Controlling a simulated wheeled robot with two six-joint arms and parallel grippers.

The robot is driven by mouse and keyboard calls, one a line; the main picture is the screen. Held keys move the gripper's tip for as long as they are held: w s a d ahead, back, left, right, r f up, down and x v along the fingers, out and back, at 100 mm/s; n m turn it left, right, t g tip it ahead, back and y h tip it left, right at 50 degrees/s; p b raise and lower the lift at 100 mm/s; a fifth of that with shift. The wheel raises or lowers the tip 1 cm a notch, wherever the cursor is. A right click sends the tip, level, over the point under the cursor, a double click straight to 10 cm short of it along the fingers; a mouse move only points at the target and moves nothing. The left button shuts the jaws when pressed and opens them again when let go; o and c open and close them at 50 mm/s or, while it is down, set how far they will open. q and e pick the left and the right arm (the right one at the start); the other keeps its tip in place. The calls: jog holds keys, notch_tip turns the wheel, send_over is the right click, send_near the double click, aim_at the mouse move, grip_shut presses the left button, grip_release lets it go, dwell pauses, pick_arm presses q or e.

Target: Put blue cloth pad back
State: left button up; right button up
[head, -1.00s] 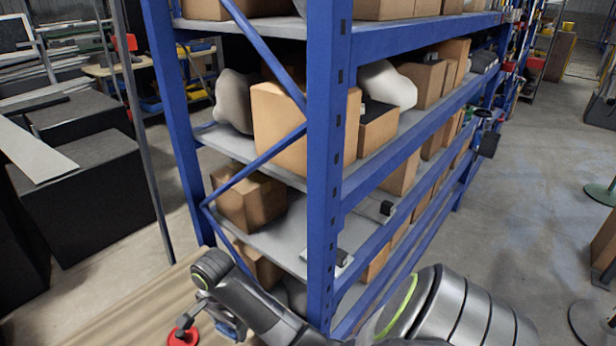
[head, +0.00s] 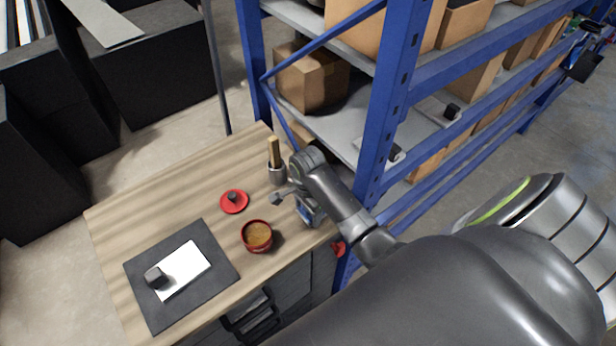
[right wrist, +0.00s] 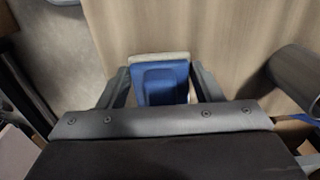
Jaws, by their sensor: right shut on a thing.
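The blue cloth pad (head: 306,213) shows as a small blue patch at my right gripper (head: 298,206), at the right end of the wooden table. In the right wrist view the pad (right wrist: 163,82) is a blue block with a pale far edge, between the two fingers of my right gripper (right wrist: 162,88). The gripper is shut on it. The pad is over or on the tabletop; I cannot tell whether it touches. My left gripper is out of view.
The wooden table (head: 130,225) carries a grey cup (head: 277,176) with a wooden handle, a red lid (head: 226,207), a red bowl (head: 257,250) and a dark mat (head: 205,240) with a white sheet (head: 196,265). The blue shelf post (head: 388,110) stands close to my right arm.

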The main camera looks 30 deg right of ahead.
jog(key=shift+f, duration=0.6)
jog(key=shift+f, duration=0.1)
jog(key=o, duration=0.9)
jog(key=shift+o, duration=0.2)
